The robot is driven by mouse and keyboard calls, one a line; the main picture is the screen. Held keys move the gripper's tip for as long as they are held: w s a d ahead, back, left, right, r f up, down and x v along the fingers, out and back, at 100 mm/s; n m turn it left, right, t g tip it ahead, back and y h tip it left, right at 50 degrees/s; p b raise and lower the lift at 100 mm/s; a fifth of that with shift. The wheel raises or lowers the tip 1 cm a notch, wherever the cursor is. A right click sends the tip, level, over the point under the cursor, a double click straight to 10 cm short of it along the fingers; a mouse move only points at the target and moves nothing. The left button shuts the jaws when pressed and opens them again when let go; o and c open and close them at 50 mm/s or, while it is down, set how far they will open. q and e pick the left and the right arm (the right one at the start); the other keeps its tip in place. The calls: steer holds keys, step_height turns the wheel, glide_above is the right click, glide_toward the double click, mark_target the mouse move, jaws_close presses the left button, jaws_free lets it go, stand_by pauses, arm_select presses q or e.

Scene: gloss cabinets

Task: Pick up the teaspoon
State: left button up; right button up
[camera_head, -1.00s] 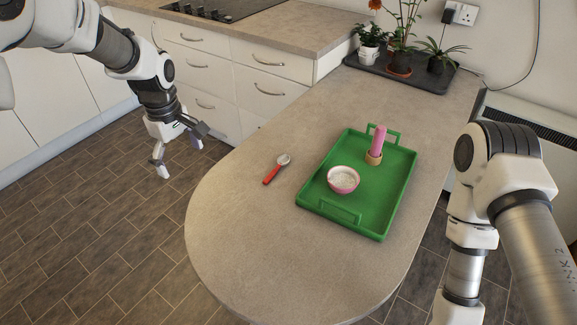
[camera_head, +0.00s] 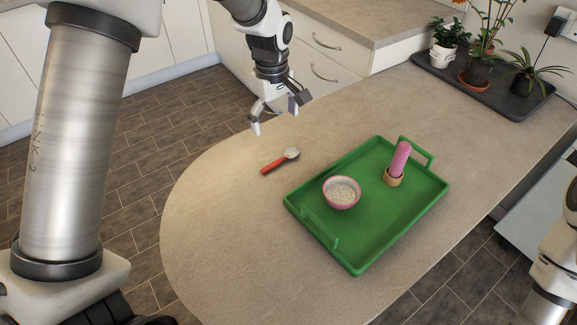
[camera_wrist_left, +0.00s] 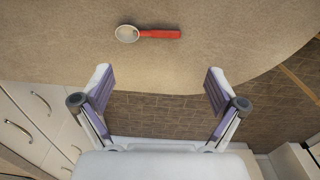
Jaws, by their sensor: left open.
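The teaspoon (camera_head: 281,160) has a red handle and a pale metal bowl. It lies flat on the counter to the left of the green tray. It also shows near the top of the left wrist view (camera_wrist_left: 148,33), its handle pointing right. My left gripper (camera_head: 275,116) is open and empty, above the counter's edge and behind the teaspoon in the head view. In the left wrist view its two fingers (camera_wrist_left: 160,90) are spread wide, with the teaspoon beyond their tips. My right arm shows at the lower right of the head view, but its gripper is out of frame.
The green tray (camera_head: 333,241) holds a pink bowl (camera_head: 341,193) and a pink cylinder (camera_head: 400,157) in a tan holder. Potted plants stand on a dark tray (camera_head: 478,93) at the back right. The counter (camera_head: 230,235) around the teaspoon is clear.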

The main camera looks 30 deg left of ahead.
arm_select(q)
step_height(320, 180, down, 4)
steer(key=a+r+b, duration=0.1)
steer(key=b, duration=0.6)
glide_above(271, 166)
steer(key=d, duration=0.1)
step_height(271, 166, down, 6)
steer(key=shift+d+r, duration=0.1)
steer(key=shift+r, duration=0.15)
steer(key=f, duration=0.4)
steer(key=a+f, duration=0.1)
steer(key=f, duration=0.2)
steer(key=c, duration=1)
